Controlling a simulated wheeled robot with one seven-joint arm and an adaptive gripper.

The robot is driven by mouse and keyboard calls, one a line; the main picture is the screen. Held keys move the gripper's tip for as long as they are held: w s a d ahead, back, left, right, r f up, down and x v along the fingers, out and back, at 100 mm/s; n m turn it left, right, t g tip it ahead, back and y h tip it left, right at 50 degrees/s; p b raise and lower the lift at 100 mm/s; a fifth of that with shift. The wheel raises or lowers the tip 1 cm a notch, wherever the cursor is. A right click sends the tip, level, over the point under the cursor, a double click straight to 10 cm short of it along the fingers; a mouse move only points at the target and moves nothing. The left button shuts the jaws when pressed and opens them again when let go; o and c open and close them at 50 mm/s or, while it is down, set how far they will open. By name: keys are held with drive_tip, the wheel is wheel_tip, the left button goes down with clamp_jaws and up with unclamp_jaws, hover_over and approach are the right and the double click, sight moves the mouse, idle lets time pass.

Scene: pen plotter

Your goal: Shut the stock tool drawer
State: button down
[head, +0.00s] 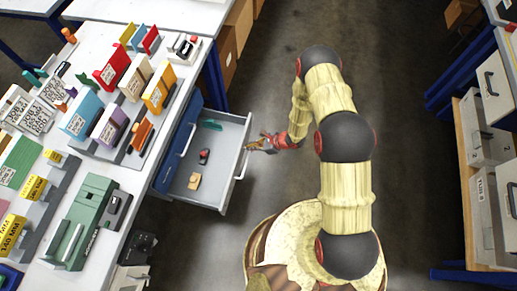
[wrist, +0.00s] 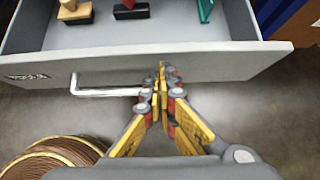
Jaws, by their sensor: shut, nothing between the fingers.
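The stock tool drawer (head: 219,171) is pulled out from under the table on the left in the head view. It is grey, with a pale bar handle (head: 241,163) on its front. In the wrist view the drawer front (wrist: 215,66) spans the top, with the handle (wrist: 105,93) left of centre. My gripper (head: 255,144) is shut and empty, just outside the drawer front near the handle's far end. In the wrist view its fingertips (wrist: 161,70) overlap the front, right of the handle. I cannot tell whether they touch it.
Inside the drawer lie a wooden block (head: 194,181), a dark red-and-black item (head: 204,156) and a teal item (head: 211,125). The white table (head: 110,165) holds several coloured boxes. The floor (head: 285,170) right of the drawer is clear. Shelves with grey bins (head: 488,130) stand at far right.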

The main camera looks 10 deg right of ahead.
drive_tip(key=shift+w+a, duration=0.15)
drive_tip(key=shift+a, duration=0.2)
drive_tip(key=w+a+b, duration=0.3)
drive_tip(key=w+a, duration=0.1)
drive_tip(key=a, duration=0.6)
drive_tip(key=w+a+b, duration=0.3)
drive_tip(key=a, duration=0.8)
drive_tip(key=shift+w, duration=0.35)
